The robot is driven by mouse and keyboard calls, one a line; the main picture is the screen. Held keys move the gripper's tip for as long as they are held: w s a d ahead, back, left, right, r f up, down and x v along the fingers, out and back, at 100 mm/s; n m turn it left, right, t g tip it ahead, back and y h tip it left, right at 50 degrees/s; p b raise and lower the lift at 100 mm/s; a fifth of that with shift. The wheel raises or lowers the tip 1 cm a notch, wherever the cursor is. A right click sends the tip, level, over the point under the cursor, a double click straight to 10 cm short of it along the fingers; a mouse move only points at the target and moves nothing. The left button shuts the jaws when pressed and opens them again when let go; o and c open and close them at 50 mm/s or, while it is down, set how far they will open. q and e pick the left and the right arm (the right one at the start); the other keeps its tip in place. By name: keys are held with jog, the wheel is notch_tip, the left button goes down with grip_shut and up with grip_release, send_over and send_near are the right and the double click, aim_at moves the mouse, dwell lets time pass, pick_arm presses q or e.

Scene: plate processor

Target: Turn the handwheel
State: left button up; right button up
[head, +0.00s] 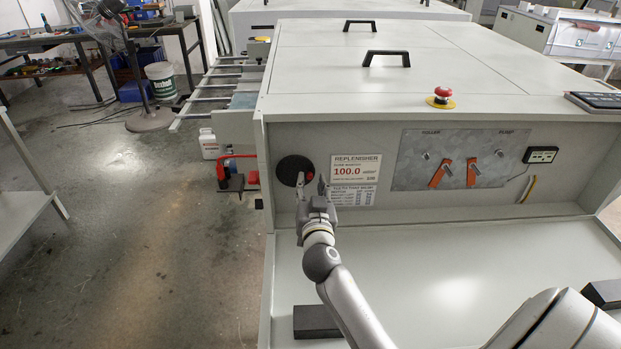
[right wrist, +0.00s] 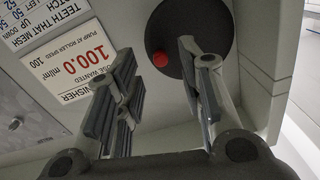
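The handwheel (head: 287,168) is a black disc with a small red knob (head: 309,167) near its right edge. It sits on the left part of the machine's recessed front panel. My right gripper (head: 311,184) is in front of the panel at the handwheel's right edge, fingers apart and pointing at it. In the right wrist view the handwheel (right wrist: 213,18) is partly behind one finger. The red knob (right wrist: 159,59) shows in the gap between the two open fingers (right wrist: 157,72); I see no finger touching it. My left gripper is not in view.
A REPLENISHER label (head: 356,168) is right of the handwheel. A metal plate with orange levers (head: 440,172) is further right. A red stop button (head: 442,93) and black handles (head: 386,58) are on top. A flat ledge (head: 450,270) lies below.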

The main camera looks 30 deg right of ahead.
aim_at(296, 172)
jog(key=shift+x, duration=1.3)
grip_shut()
